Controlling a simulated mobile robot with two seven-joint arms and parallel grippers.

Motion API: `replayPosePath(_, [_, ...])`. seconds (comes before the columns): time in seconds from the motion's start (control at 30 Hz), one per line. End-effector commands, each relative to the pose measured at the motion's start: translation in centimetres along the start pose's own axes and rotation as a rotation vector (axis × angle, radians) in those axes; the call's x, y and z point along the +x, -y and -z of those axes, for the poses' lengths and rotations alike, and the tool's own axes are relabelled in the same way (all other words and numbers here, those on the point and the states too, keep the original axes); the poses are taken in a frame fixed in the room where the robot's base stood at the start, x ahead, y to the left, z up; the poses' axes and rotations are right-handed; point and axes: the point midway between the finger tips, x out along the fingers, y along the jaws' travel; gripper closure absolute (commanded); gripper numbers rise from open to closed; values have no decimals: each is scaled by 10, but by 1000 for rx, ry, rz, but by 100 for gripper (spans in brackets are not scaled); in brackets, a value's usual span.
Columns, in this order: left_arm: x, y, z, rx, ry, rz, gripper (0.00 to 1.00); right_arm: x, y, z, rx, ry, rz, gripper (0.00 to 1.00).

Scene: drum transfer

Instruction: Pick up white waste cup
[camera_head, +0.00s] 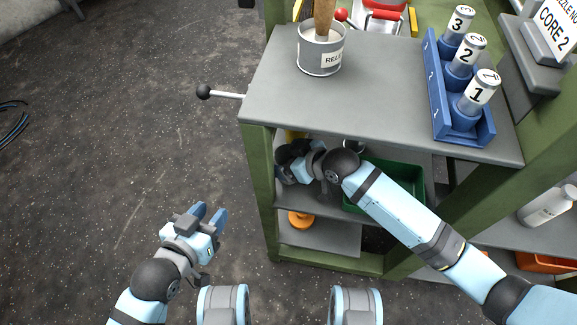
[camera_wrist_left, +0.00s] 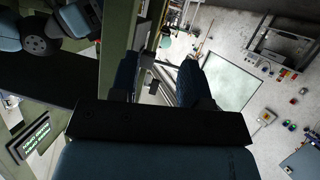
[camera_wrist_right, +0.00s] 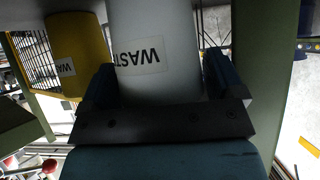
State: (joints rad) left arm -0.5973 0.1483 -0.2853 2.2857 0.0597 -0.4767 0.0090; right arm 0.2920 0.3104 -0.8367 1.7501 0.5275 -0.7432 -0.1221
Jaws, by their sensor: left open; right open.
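The white waste cup (camera_wrist_right: 155,45), labelled "WASTE" and upside down in the right wrist view, is between the two fingers of my right gripper (camera_wrist_right: 160,75). The fingers are open on either side of the cup, and whether they touch it cannot be told. In the head view my right gripper (camera_head: 290,162) reaches under the worktop onto the shelf, where the cup is hidden. A yellow waste cup (camera_wrist_right: 78,50) stands left of the white one in the right wrist view. My left gripper (camera_head: 213,216) is open and empty over the floor.
The grey worktop (camera_head: 375,110) overhangs the shelf. It carries a labelled metal can (camera_head: 320,62) and a blue rack (camera_head: 440,95) with numbered cylinders. A green bin (camera_head: 410,178) is beside my right forearm. A black-knobbed lever (camera_head: 204,91) projects left.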

Motion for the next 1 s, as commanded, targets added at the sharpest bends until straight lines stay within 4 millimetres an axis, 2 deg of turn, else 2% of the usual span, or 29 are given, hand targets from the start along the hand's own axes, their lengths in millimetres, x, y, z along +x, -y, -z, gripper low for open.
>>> replayPosePath(0.03, [0, 0, 2, 2, -2, -1, 57, 0, 0, 0, 0, 0, 0, 13])
replayPosePath(0.17, [1, 1, 2, 7, -2, -1, 57, 0, 0, 0, 0, 0, 0, 42])
replayPosePath(0.2, [1, 1, 1, 8, -1, -1, 57, 0, 0, 0, 0, 0, 0, 47])
replayPosePath(0.47, [2, 2, -5, 9, 12, -1, 57, -1, 0, 0, 0, 0, 0, 47])
replayPosePath(0.63, [-1, 1, -8, 7, 29, 2, 57, -6, 0, 8, 0, 0, 0, 47])
replayPosePath(0.83, [-6, 4, -17, 2, 89, 19, 57, -21, 0, 30, -1, -1, 0, 47])
replayPosePath(1.0, [-8, 4, -14, 5, 97, 25, 57, -38, -1, 56, -2, -2, -1, 47])
